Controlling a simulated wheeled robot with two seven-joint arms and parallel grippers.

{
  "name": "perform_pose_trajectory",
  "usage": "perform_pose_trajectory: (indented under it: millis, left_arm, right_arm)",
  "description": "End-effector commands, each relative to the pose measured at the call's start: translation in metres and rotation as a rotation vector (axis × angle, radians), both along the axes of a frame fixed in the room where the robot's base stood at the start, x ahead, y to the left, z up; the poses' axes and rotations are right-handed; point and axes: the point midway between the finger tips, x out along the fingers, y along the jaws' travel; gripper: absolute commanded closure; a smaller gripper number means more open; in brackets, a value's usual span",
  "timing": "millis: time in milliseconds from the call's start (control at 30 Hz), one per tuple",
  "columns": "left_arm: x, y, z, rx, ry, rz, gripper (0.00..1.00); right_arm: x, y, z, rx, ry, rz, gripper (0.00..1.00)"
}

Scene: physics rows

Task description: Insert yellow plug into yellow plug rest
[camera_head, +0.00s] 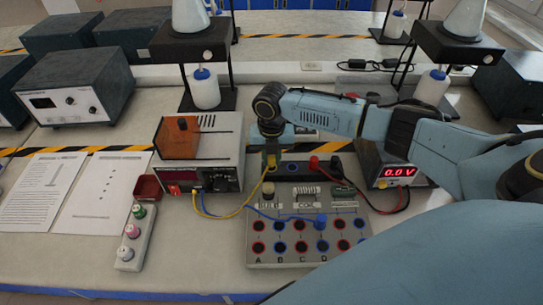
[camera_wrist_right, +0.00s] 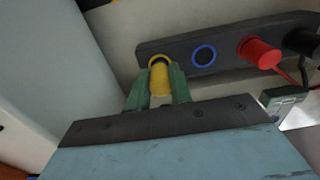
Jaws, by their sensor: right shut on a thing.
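In the right wrist view, the yellow plug (camera_wrist_right: 160,80) is between the green fingers of my right gripper (camera_wrist_right: 158,98), which is shut on it. The plug's far end meets the yellow-ringed rest (camera_wrist_right: 153,60) at the left end of a dark bar; I cannot tell how deep it sits. In the head view, my right gripper (camera_head: 270,160) points down over the left end of the dark bar (camera_head: 293,168) and hides the yellow rest. The yellow cable (camera_head: 237,211) runs from the power supply up to the plug. My left gripper is not in view.
The bar also has an empty blue-ringed rest (camera_wrist_right: 204,55), a red plug (camera_wrist_right: 260,53) and a black plug (camera_wrist_right: 303,43). The circuit board (camera_head: 300,256) lies in front, with a blue plug (camera_head: 320,222) on it. The power supply (camera_head: 215,165) stands left, the voltmeter (camera_head: 390,171) right.

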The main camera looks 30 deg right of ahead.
Motion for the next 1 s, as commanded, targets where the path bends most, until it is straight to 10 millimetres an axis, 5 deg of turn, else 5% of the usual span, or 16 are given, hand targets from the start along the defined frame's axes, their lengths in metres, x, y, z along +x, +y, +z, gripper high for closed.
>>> perform_pose_trajectory:
  millis: [833, 867, 1000]
  left_arm:
    - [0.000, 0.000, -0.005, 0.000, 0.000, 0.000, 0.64]
    - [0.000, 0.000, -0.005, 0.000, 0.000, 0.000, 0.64]
    - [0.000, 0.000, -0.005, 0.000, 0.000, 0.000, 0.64]
  right_arm:
    - [0.000, 0.000, -0.013, 0.000, 0.000, 0.000, 1.00]
    - [0.000, 0.000, -0.013, 0.000, 0.000, 0.000, 0.76]
    - [0.000, 0.000, -0.013, 0.000, 0.000, 0.000, 0.58]
